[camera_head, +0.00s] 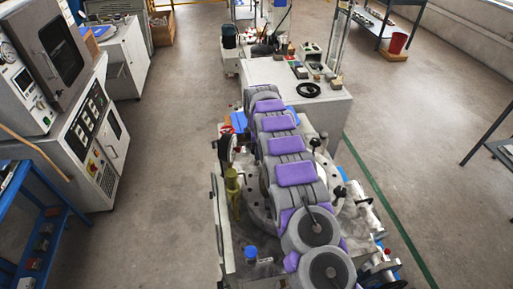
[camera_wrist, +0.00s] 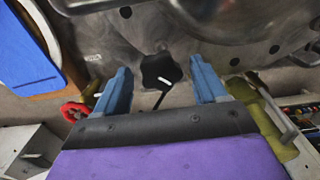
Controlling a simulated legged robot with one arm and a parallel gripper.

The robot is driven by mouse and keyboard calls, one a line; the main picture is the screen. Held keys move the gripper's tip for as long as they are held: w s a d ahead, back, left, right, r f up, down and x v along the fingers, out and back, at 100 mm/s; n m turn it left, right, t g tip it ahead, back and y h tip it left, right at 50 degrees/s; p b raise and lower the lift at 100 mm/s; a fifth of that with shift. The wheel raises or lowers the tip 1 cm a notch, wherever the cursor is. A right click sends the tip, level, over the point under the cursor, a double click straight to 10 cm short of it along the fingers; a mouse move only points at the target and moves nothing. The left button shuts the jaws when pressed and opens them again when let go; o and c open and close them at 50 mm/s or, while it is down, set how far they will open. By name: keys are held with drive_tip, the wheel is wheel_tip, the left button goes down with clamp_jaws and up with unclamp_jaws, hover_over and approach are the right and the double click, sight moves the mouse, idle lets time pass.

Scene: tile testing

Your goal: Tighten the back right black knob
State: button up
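My gripper (camera_wrist: 160,68) is open in the wrist view, with its two blue fingers apart. A dark lobed knob (camera_wrist: 160,72) shows in the gap between the fingertips, in front of a grey metal plate (camera_wrist: 225,57). A thin rod with a light tip lies across the view beside it. I see no finger touching the knob. In the head view my purple and grey arm covers the middle of the machine, and my gripper cannot be made out. A black knob (camera_head: 315,142) stands on the machine right of my arm, and another black knob (camera_head: 340,191) is nearer.
A red ring-shaped part (camera_wrist: 75,111) and a blue panel (camera_wrist: 28,48) are left of my fingers. A grey cabinet (camera_head: 312,118) with small items stands behind the machine. An olive cylinder (camera_head: 233,182) stands left of my arm.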

drive_tip(key=c, duration=1)
drive_tip(key=shift+c, duration=0.2)
drive_tip(key=shift+r+p, duration=0.1)
drive_tip(key=shift+p, duration=0.25)
drive_tip(key=m+p, duration=0.3)
drive_tip(key=shift+r, duration=0.1)
drive_tip(key=m+p, duration=0.3)
drive_tip(key=m, duration=0.2)
drive_tip(key=shift+m, duration=0.3)
drive_tip(key=m+p, duration=0.2)
drive_tip(key=m, duration=0.2)
drive_tip(key=shift+m, duration=0.3)
drive_tip(key=m+p, duration=0.1)
drive_tip(key=m, duration=0.3)
drive_tip(key=shift+m, duration=0.3)
